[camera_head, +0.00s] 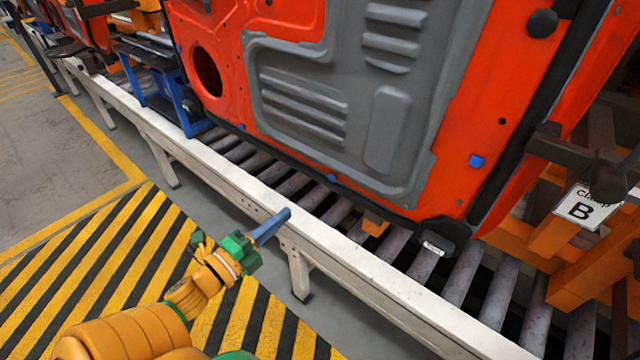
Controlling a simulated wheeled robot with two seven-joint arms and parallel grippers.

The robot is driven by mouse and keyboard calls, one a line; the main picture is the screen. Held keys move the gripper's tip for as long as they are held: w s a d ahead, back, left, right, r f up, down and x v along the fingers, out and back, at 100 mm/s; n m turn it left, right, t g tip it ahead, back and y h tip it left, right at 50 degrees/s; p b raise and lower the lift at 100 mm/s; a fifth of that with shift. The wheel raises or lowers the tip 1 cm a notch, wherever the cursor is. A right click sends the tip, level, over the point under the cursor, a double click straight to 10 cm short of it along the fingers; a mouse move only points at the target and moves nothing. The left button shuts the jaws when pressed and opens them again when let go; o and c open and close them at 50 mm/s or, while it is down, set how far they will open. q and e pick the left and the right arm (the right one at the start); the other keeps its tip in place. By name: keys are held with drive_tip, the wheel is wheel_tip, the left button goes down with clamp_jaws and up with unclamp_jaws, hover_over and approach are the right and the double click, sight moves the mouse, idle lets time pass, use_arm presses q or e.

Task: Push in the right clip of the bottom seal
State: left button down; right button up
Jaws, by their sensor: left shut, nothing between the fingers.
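The orange-red door (462,120) with a grey inner panel stands over the roller line. The black bottom seal (290,160) runs along its lower edge. A small blue clip (332,178) shows on the seal near the middle, and another small blue clip (241,126) shows further left. I cannot tell how far either one is pushed in. My left gripper (286,213) is shut and empty, its narrow blue fingers pointing up and right. In the picture it lies below the middle clip, over the pale conveyor rail, apart from the door. My right gripper is out of view.
The pale conveyor rail (350,262) runs between my arm and the door, with grey rollers (425,262) behind it. Striped floor (100,275) lies clear at left.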

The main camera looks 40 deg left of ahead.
sight(329, 178)
use_arm(q)
drive_tip(key=w, duration=0.8)
drive_tip(key=w+d+p, duration=0.1)
drive_tip(key=w, duration=0.4)
